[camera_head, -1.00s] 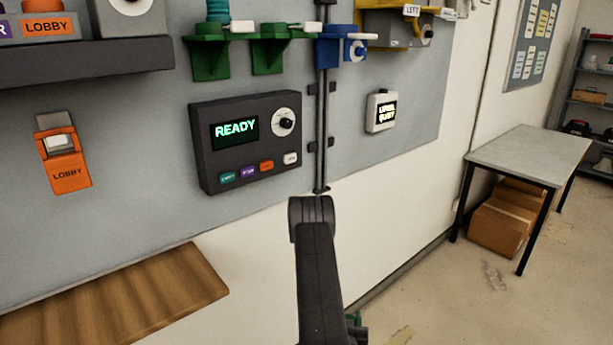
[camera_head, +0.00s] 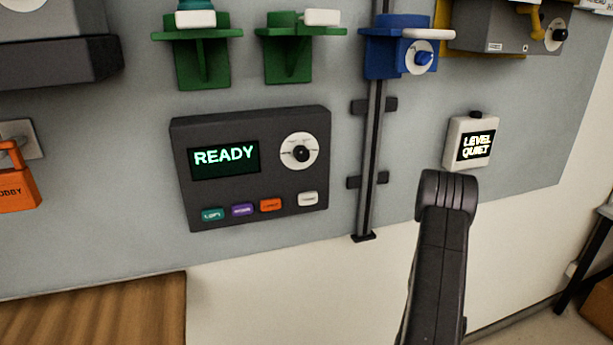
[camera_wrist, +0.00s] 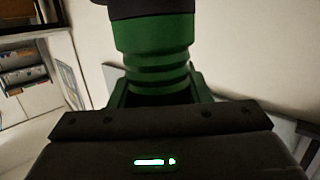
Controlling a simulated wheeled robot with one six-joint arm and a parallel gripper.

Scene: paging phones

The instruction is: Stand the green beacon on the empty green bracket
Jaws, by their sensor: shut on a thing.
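The green beacon (camera_wrist: 155,45) fills the upper middle of the wrist view, with a ribbed lower part and a dark piece at its top. My gripper (camera_wrist: 157,97) is shut on its lower part; the body of the gripper hides the beacon's bottom. Neither shows in the head view, where only my dark arm link is seen. The empty green bracket (camera_head: 289,69) is on the wall at the upper middle of the head view, with a white tag at its right. The top of this bracket looks bare.
Left of it, another green bracket (camera_head: 201,66) bears a teal item (camera_head: 195,18), cut off by the frame. A blue bracket (camera_head: 386,67) and a vertical rail (camera_head: 369,165) are to the right. A READY panel (camera_head: 250,183) juts out below. A wooden surface (camera_head: 95,312) lies lower left.

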